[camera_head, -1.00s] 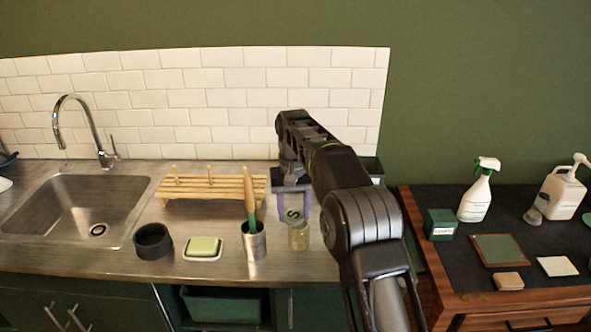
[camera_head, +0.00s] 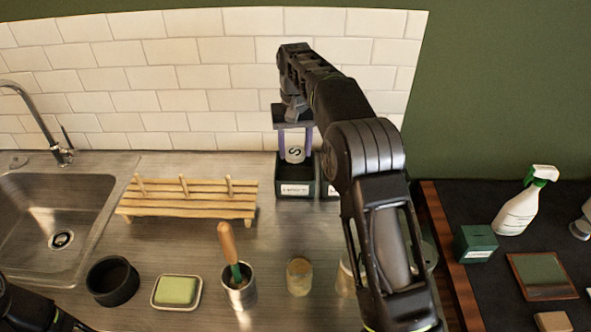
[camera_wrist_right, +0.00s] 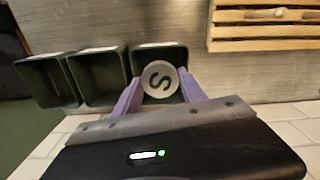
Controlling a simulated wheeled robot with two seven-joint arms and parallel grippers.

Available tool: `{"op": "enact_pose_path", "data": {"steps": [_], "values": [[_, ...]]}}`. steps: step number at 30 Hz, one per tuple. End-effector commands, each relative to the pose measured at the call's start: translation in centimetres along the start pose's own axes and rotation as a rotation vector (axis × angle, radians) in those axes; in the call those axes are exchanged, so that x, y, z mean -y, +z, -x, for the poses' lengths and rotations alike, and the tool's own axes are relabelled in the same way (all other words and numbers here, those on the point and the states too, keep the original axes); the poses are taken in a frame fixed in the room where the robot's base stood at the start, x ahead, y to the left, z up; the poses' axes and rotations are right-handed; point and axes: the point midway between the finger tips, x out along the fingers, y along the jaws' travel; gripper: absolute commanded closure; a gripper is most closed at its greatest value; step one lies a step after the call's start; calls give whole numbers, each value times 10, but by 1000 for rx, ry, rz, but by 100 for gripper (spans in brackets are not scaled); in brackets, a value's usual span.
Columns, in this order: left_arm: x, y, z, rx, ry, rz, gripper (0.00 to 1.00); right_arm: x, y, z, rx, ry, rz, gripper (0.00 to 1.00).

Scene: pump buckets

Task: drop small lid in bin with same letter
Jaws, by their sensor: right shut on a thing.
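My right gripper (camera_head: 294,143) is shut on a small pale round lid (camera_head: 294,154) marked with a dark S. The lid also shows in the right wrist view (camera_wrist_right: 160,79), between the purple fingers. It is held above the bin nearest the wooden rack, a dark green open bin (camera_head: 295,186) that also shows in the right wrist view (camera_wrist_right: 148,57). That bin's white label is too small to read surely. A middle bin (camera_wrist_right: 97,76) and an outer bin (camera_wrist_right: 45,82) stand beside it in a row. My arm hides much of them in the head view.
A wooden rack (camera_head: 188,200) stands left of the bins. In front are a black cup (camera_head: 112,282), a soap dish (camera_head: 177,291), a steel cup with a brush (camera_head: 238,288) and a glass jar (camera_head: 299,277). A tiled wall rises close behind the bins.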

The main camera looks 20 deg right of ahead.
Motion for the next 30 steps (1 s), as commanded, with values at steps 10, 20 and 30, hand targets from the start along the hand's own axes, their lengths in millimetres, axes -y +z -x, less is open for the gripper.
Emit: {"op": "enact_pose_path", "data": {"steps": [10, 20, 30], "values": [[0, 0, 0, 1, 0, 0, 24, 0, 0, -1, 1, 0, 0, 100], [3, -1, -13, -4, 4, -2, 24, -1, 1, -26, 13, -2, -1, 100], [2, 0, -9, -4, 4, -2, 24, 0, 0, -62, 8, 1, 1, 100]]}}
